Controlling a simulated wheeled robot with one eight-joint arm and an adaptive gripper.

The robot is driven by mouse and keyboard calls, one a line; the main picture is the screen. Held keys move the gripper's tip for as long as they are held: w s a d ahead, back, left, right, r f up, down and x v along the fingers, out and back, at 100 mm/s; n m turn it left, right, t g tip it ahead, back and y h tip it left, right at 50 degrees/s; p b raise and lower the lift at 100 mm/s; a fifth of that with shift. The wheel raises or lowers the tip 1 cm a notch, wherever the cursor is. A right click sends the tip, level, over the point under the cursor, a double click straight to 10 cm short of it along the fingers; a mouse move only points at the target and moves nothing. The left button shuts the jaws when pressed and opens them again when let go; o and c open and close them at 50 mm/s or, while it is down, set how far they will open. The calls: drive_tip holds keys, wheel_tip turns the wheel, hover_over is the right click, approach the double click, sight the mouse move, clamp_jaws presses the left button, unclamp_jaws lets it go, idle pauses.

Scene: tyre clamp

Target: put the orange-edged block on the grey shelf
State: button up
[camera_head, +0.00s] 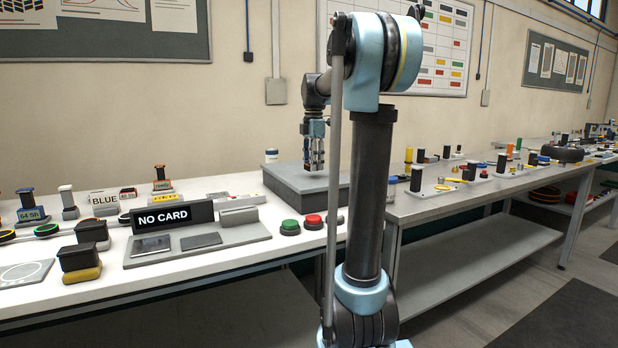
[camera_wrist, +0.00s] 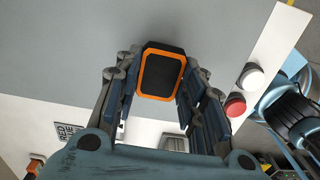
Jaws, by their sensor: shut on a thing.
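The orange-edged block (camera_wrist: 161,75) has a dark face with an orange rim and sits between my fingers in the wrist view. My gripper (camera_wrist: 156,95) is shut on it. In the head view my gripper (camera_head: 314,160) points down over the grey shelf (camera_head: 290,186), a raised slab on the white bench. The fingertips look close to the shelf's top; I cannot tell whether the block touches it. The block is too small and covered by the fingers to make out in the head view. The grey shelf top also fills the upper wrist view (camera_wrist: 70,45).
A green button (camera_head: 290,227) and a red button (camera_head: 313,221) stand in front of the shelf. A "NO CARD" display (camera_head: 172,217) and a card-reader panel lie to the left. The shelf top looks otherwise clear.

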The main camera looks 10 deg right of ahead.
sight(309, 175)
drive_tip(key=shift+d, duration=0.15)
drive_tip(key=w+a+r, duration=0.1)
drive_tip(key=w+r, duration=0.2)
drive_tip(key=r, duration=0.4)
drive_tip(key=shift+w+f, duration=0.1)
drive_tip(key=shift+f, duration=4.7)
drive_tip(key=shift+a, duration=0.1)
drive_tip(key=o, duration=1)
drive_tip(key=shift+f, duration=0.1)
drive_tip(key=shift+o, duration=0.2)
wheel_tip(309, 175, up, 12)
